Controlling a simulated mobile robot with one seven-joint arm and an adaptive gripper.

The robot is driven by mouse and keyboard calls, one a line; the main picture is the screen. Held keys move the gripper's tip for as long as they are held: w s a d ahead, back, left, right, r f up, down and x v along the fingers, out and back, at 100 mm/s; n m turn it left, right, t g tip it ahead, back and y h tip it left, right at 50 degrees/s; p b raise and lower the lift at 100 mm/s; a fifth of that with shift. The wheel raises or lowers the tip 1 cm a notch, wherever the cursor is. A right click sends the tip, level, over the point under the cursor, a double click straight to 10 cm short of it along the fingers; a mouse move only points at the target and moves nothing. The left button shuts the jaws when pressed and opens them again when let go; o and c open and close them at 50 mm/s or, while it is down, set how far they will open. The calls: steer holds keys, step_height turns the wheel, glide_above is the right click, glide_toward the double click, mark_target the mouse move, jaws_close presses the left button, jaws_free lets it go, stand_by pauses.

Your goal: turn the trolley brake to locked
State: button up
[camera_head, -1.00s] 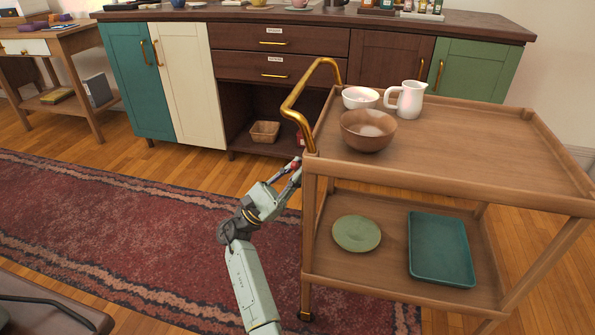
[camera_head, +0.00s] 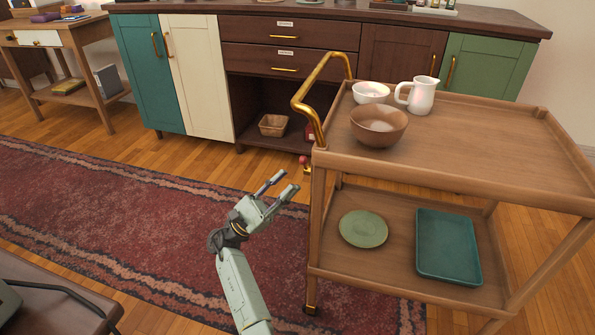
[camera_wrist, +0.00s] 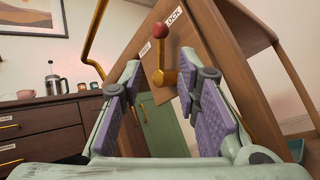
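The wooden trolley (camera_head: 440,180) stands at the right in the head view. Its brake is a short brass lever (camera_wrist: 159,55) with a red ball knob (camera_wrist: 161,31), on the trolley's end panel. In the wrist view a FREE label (camera_wrist: 146,51) is to the left of the knob and a LOCK label (camera_wrist: 173,17) is to its upper right. The knob appears between the two labels, so I cannot tell the setting. The knob also shows in the head view (camera_head: 304,160). My gripper (camera_head: 287,182) is open and empty, facing the lever and apart from it.
A brass push handle (camera_head: 318,95) rises above the trolley's end. Bowls (camera_head: 379,126) and a white jug (camera_head: 420,95) stand on its top; a green plate (camera_head: 363,229) and a teal tray (camera_head: 447,247) lie below. A cabinet (camera_head: 200,80) is behind.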

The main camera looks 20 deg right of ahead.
steer(key=shift+v, duration=2.25)
steer(key=shift+r, duration=0.1)
